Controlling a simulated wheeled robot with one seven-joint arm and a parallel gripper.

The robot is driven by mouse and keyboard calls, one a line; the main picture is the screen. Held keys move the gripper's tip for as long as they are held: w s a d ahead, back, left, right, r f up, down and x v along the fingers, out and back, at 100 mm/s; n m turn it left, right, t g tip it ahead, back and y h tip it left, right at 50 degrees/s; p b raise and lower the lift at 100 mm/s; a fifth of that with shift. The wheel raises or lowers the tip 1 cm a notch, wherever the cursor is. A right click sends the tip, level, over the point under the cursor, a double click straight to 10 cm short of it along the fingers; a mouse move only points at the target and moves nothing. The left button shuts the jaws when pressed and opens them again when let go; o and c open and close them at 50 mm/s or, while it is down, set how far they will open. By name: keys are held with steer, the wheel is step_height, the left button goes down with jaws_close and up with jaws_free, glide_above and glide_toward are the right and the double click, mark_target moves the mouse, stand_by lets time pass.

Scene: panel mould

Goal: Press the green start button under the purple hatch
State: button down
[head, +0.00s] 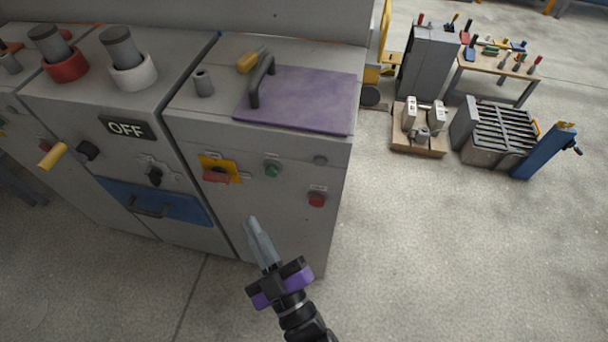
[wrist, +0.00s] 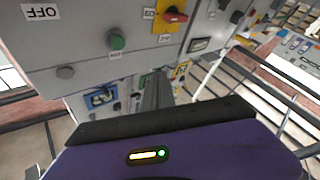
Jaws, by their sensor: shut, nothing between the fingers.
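The purple hatch (head: 318,102) lies shut on the sloped top of the grey machine, with a dark handle (head: 261,80) at its left. On the front face below it sits a small green button (head: 272,170). My gripper (head: 251,221) is shut and empty, in front of the face, lower in the picture than the green button and slightly left of it; I see no contact. In the wrist view, my shut fingers (wrist: 157,92) point at a panel with a green button (wrist: 117,41). I cannot tell for sure that it is the same button.
Near the green button are a red switch on a yellow plate (head: 218,171), a red button (head: 317,199) and a dark grey button (head: 320,160).

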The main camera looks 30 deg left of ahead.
mark_target(272, 171)
steer(key=shift+d, duration=0.25)
steer(key=shift+w, duration=0.1)
steer(key=w+a+p, duration=0.2)
steer(key=w, duration=0.6)
steer(key=shift+w, duration=0.2)
stand_by(2.1)
steer(key=shift+w+a, duration=0.15)
steer(key=shift+w, duration=0.25)
